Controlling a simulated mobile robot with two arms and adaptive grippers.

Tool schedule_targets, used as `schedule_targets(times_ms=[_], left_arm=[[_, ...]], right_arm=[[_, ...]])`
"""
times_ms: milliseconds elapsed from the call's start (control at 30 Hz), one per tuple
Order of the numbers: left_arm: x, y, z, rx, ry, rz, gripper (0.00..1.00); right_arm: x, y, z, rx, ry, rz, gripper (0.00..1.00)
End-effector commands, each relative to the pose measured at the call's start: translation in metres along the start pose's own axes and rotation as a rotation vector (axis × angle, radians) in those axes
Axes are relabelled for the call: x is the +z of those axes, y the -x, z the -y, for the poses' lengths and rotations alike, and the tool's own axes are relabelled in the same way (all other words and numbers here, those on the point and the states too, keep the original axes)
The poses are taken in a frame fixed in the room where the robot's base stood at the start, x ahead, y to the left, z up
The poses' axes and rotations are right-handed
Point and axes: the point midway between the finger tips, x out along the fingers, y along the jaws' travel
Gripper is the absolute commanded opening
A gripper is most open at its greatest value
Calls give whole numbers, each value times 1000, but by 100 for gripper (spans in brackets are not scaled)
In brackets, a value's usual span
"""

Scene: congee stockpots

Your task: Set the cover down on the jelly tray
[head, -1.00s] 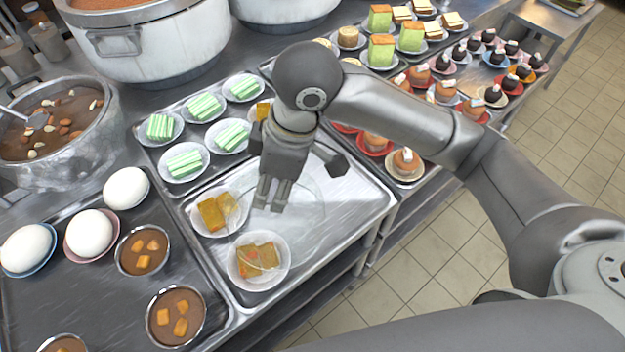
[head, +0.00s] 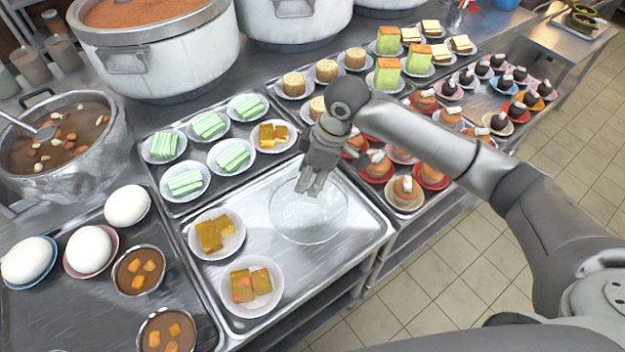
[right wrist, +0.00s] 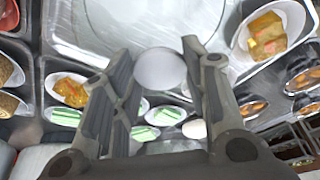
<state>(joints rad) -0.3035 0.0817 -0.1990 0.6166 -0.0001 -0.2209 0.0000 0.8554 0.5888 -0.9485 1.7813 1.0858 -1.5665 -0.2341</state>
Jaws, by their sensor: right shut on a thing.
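The clear round cover (head: 300,222) is over the bare right half of the jelly tray (head: 345,250), a silver metal tray. My right gripper (head: 312,187) is shut on the cover's top; the pale round knob (right wrist: 160,68) shows between its fingers (right wrist: 155,60) in the right wrist view. I cannot tell whether the cover's rim touches the tray. Two white plates of amber jelly, one farther back (head: 216,234) and one nearer the front (head: 251,286), stand on the tray's left side, clear of the cover. My left gripper is not in view.
Behind is a tray with green striped cakes (head: 208,125) and another jelly plate (head: 273,136). Red and white dessert plates (head: 404,194) stand close on the right. A tray of eggs (head: 89,249) and brown puddings lies left. Large stockpots (head: 155,50) line the back.

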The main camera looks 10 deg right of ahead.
Motion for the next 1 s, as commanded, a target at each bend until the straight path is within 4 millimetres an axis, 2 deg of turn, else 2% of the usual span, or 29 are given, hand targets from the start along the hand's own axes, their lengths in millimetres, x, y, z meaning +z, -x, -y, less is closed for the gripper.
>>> schedule_targets(times_ms=[233, 433, 833, 867, 1000], left_arm=[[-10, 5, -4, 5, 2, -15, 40], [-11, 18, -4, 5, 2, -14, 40], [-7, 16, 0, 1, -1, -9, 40], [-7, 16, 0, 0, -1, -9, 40], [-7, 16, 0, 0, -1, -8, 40]], right_arm=[[8, -16, -14, -1, -3, 2, 1], [14, -40, -13, 0, 1, 0, 1], [15, -47, -13, 0, 1, -1, 1], [16, -47, -13, 0, 1, -1, 44], [16, -47, -13, 0, 1, -1, 62]])
